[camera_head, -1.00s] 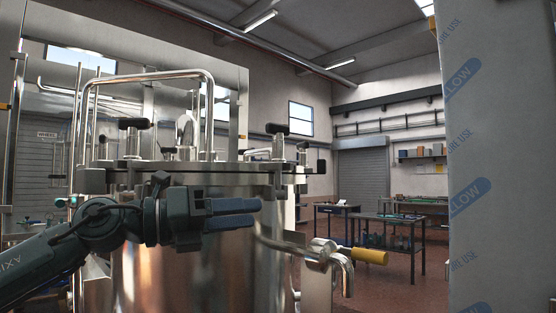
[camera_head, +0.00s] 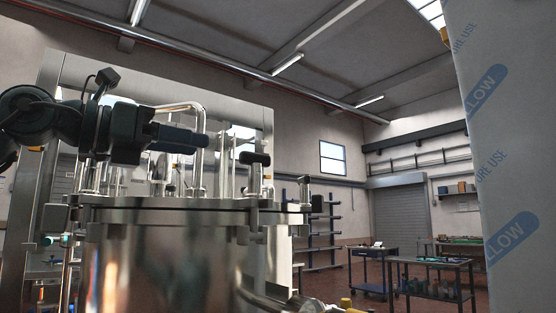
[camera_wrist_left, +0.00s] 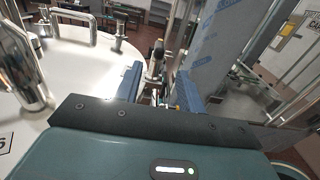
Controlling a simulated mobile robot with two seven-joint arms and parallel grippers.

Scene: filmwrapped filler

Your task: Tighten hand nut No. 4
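The steel vessel (camera_head: 165,260) has a flat lid (camera_head: 170,203) with T-handled hand nuts around its rim. One hand nut with a black crossbar (camera_head: 255,159) stands at the lid's front right; another (camera_head: 305,184) is at the right edge. No number is readable on either, so I cannot tell which is No. 4. My left gripper (camera_head: 205,141) is above the lid, to the left of the front-right nut and apart from it. In the left wrist view its two blue fingers (camera_wrist_left: 159,88) are spread, with a dark-handled hand nut (camera_wrist_left: 157,58) showing beyond the gap. My right gripper is out of view.
A bent steel pipe (camera_head: 199,150) rises from the lid behind my left gripper. A film-wrapped column (camera_head: 510,150) fills the right side. Open floor lies between the vessel and the benches.

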